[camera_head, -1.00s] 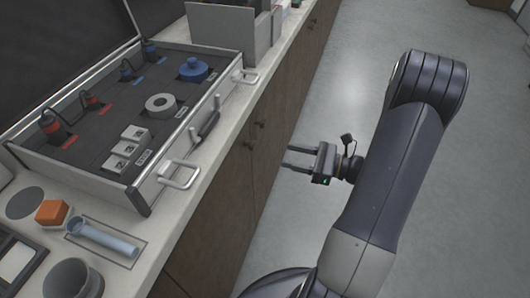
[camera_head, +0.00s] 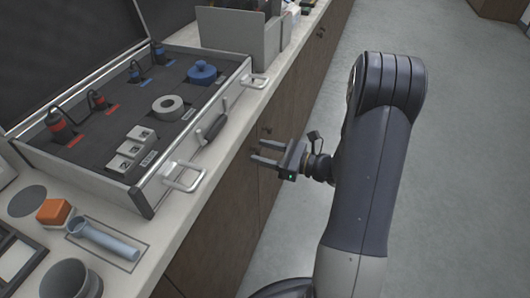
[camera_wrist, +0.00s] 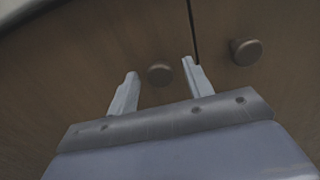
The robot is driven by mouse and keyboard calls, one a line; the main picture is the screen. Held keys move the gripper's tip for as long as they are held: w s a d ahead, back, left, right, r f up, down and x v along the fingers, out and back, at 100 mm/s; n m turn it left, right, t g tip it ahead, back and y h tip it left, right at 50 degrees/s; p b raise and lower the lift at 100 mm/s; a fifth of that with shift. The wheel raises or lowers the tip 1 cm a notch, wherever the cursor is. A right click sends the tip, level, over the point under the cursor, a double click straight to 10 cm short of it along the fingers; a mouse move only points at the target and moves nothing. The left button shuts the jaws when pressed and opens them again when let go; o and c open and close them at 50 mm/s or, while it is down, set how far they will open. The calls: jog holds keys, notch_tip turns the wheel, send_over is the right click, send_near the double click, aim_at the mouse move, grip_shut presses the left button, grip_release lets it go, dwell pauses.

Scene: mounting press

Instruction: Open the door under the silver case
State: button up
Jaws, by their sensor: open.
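The silver case (camera_head: 152,190) lies open on the counter. Below it the brown cabinet front has two doors, split by a dark vertical seam in the wrist view. One door (camera_wrist: 90,50) has a round knob (camera_wrist: 160,75) that shows between my finger tips. The other door (camera_wrist: 285,25) has a knob (camera_wrist: 246,51) just right of the seam. My gripper (camera_head: 257,150) is open, its fingers pointing at the doors near the knobs. In the wrist view the fingers stand on either side of the first knob; I cannot tell whether they touch it.
The counter edge (camera_head: 215,185) overhangs close to my gripper. Case handles (camera_head: 185,178) stick out above. The floor (camera_head: 455,170) on the right is clear.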

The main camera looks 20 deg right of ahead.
grip_shut()
dwell(0.6)
